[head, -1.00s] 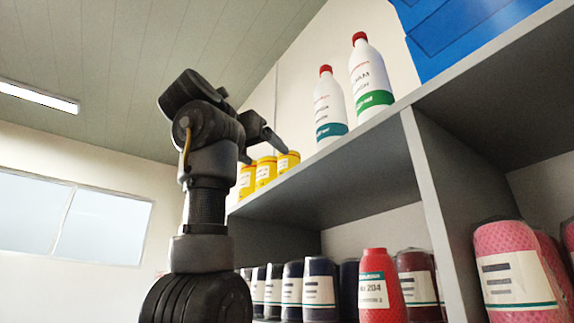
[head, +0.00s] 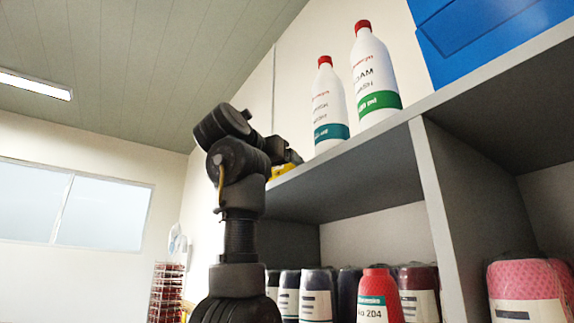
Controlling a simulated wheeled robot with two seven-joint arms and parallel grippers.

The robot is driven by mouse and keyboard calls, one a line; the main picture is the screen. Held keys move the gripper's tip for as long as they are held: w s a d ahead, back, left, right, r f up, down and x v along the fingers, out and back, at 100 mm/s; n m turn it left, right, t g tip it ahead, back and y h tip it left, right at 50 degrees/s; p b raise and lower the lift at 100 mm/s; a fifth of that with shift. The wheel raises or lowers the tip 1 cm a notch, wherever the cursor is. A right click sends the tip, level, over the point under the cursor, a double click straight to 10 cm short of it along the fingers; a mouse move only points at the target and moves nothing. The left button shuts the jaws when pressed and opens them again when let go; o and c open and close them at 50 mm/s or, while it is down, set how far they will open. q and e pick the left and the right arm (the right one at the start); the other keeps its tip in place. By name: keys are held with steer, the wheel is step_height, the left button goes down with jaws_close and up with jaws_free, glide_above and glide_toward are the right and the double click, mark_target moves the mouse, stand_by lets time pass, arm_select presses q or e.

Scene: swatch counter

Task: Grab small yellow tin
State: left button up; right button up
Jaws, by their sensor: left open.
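Part of a yellow tin (head: 281,170) shows on the top shelf at its left end, in the head view. Most of it is hidden behind my left arm and gripper, and I cannot tell which of the several tins it is. My left gripper (head: 293,157) is at the tins, open, with its fingers mostly hidden by the wrist. I cannot tell whether it touches a tin. My right gripper is not in view.
Two white bottles with red caps, one with a teal band (head: 329,105) and one with a green band (head: 374,75), stand right of the tins. A blue crate (head: 485,40) is farther right. A wire rack (head: 166,290) stands left.

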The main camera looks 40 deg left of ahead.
arm_select(q)
steer(key=shift+s, duration=0.35)
steer(key=shift+c, duration=0.4)
steer(key=shift+s+r, duration=0.1)
steer(key=shift+c, duration=1.3)
steer(key=c, duration=0.9)
steer(key=shift+w+r, duration=0.2)
steer(key=shift+r, duration=0.3)
step_height(320, 180, up, 2)
steer(key=shift+s+d+r+b, duration=0.1)
steer(key=shift+s+r+b, duration=0.05)
steer(key=shift+r+b, duration=0.15)
steer(key=s+d+r, duration=0.6)
steer(key=s+r, duration=0.3)
steer(key=s, duration=0.3)
steer(key=shift+s+d+r+p, duration=0.15)
steer(key=shift+d+r+p, duration=0.05)
steer(key=shift+d+p, duration=0.1)
